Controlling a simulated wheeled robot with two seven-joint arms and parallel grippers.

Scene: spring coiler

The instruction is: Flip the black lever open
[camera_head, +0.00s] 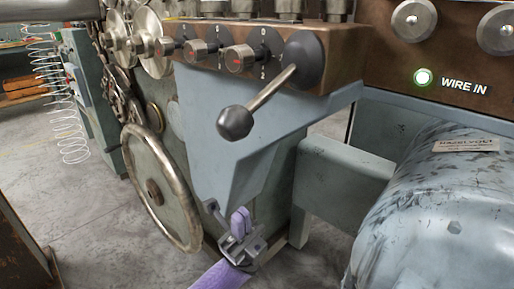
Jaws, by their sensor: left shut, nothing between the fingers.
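The black lever (268,98) sits at the right end of the brown control panel. Its metal rod runs from a round dark hub (304,59) down and left to a dark ball knob (235,122). My left gripper (228,222) is at the bottom middle, on a purple arm. It is shut and empty, well below the knob and apart from it, in front of the lower tip of the grey-blue bracket. My right gripper is not in view.
Several red-marked knobs (239,58) line the panel left of the lever. A large handwheel (160,188) stands at left. A grey cylindrical housing (440,215) fills the lower right. A green "WIRE IN" light (423,77) glows. Clear floor shows at lower left.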

